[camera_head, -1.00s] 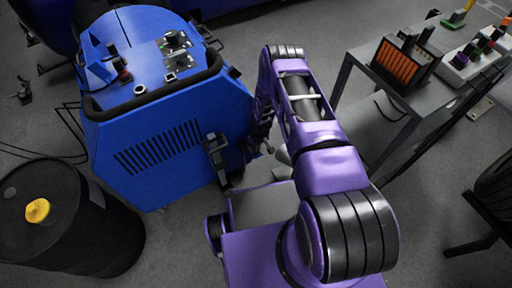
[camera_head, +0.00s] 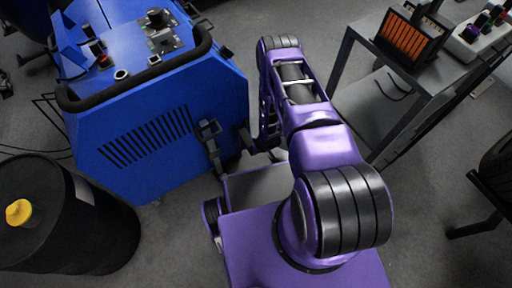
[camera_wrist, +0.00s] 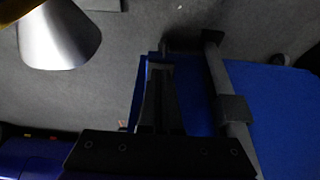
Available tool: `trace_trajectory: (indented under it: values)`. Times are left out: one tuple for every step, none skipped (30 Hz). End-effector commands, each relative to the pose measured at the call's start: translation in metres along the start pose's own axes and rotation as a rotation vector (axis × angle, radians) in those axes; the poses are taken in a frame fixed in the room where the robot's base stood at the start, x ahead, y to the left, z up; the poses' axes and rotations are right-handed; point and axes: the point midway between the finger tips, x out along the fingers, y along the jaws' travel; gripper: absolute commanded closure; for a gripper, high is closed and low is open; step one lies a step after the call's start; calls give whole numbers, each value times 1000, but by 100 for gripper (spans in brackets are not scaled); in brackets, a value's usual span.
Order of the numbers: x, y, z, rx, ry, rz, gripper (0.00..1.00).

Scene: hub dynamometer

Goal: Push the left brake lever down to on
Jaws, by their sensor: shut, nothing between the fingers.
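The blue machine (camera_head: 150,120) stands left of my arm. A dark lever-like part (camera_head: 208,132) is mounted upright on its side facing me; I cannot read a label or tell whether it is the left brake lever. In the wrist view, a long grey bar with a dark block (camera_wrist: 235,108) runs along the blue surface, right of my fingers. My gripper (camera_wrist: 160,68) is shut and empty, its fingertips over the edge of the blue surface. The fingers look apart from the bar; contact cannot be made out. In the head view my gripper is mostly hidden beside the machine.
A black drum with a yellow cap (camera_head: 18,212) stands at the lower left. A grey bench (camera_head: 400,85) with an orange-slotted box stands at the right. The machine's top panel (camera_head: 135,45) has knobs and a black rail. Grey floor is open behind.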

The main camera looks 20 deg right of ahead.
Motion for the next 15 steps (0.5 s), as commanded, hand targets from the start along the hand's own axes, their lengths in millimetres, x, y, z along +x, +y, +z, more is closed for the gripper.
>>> trace_trajectory:
  values:
    - [6, 0, 2, 1, 0, 0, 100]
    - [7, 0, 2, 1, 0, 0, 100]
    - [10, 0, 3, 1, 0, 0, 100]
    - [11, 0, 3, 1, 0, 0, 100]
    - [12, 0, 4, 1, 0, 0, 100]
    - [14, 0, 4, 1, 1, 0, 100]
    - [16, 0, 4, 1, 0, 0, 100]
    - [17, 0, 5, 1, 0, 0, 100]
    - [18, 0, 5, 1, 0, 0, 100]
    - [19, 0, 6, 1, -1, 0, 100]
    - [20, 0, 6, 1, -1, 0, 100]
    - [20, 0, 6, 1, -1, 0, 100]
    - [21, 0, 6, 1, -1, 0, 100]
    - [21, 0, 6, 1, -1, 0, 100]
    - [22, 0, 6, 1, -1, 0, 100]
